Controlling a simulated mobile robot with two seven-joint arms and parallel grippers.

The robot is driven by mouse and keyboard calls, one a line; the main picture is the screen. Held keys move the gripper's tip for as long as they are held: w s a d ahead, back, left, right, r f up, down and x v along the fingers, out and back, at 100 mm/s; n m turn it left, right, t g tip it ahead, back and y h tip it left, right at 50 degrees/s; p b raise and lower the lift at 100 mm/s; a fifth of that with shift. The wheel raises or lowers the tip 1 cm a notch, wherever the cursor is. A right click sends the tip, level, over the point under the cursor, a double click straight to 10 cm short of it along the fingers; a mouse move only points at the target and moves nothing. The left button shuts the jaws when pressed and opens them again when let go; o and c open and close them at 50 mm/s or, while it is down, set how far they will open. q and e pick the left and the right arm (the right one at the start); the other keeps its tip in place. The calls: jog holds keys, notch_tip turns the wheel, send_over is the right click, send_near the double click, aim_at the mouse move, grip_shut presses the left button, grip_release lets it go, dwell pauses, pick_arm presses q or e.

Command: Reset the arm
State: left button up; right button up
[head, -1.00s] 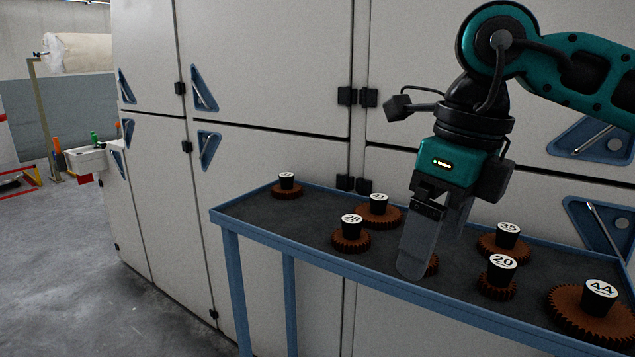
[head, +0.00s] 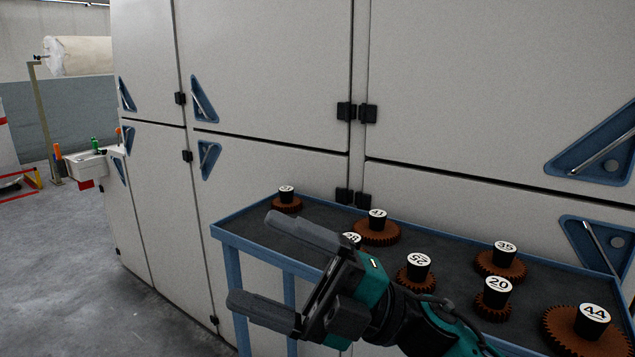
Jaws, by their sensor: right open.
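My right gripper (head: 272,270) is open and empty. It reaches in from the bottom of the head view and points left, over the front edge of the blue-framed cart (head: 228,238). Its two grey fingers are spread wide apart. Its upper finger overlaps the cart's top in the picture. The gear marked 28 (head: 351,239) is mostly hidden behind the gripper. My left gripper is not in the picture.
More brown gears with black numbered hubs stand on the cart, including 41 (head: 377,231), 35 (head: 502,261), 20 (head: 494,301) and 44 (head: 588,330). White cabinets (head: 270,75) with blue triangular handles stand close behind. Open grey floor (head: 60,270) lies at the left.

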jog(key=w+d+f+m+t+h+p, duration=0.1)
jog(key=w+d+f+m+t+h, duration=0.35)
jog(key=f+m+t, duration=0.6)
jog(key=w+d+f+m+t+h+p, duration=0.1)
jog(key=w+d+f+m+t+h, duration=0.1)
jog(key=d+f+m+t+h, duration=0.8)
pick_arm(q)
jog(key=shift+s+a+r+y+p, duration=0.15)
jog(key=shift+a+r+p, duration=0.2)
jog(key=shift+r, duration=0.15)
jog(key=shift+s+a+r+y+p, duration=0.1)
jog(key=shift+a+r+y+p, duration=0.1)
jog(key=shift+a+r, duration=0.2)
pick_arm(e)
jog(key=s+d+f+m+g+h, duration=0.3)
jog(key=s+f+m, duration=0.3)
jog(key=f, duration=0.3)
jog(key=s+d+f+m+g+h, duration=0.4)
jog(key=s+f+m+g, duration=0.1)
jog(key=s+f, duration=0.3)
jog(key=shift+s+d+f+m+g, duration=0.15)
jog(key=shift+d+f+m+g, duration=0.2)
jog(key=shift+g, duration=0.3)
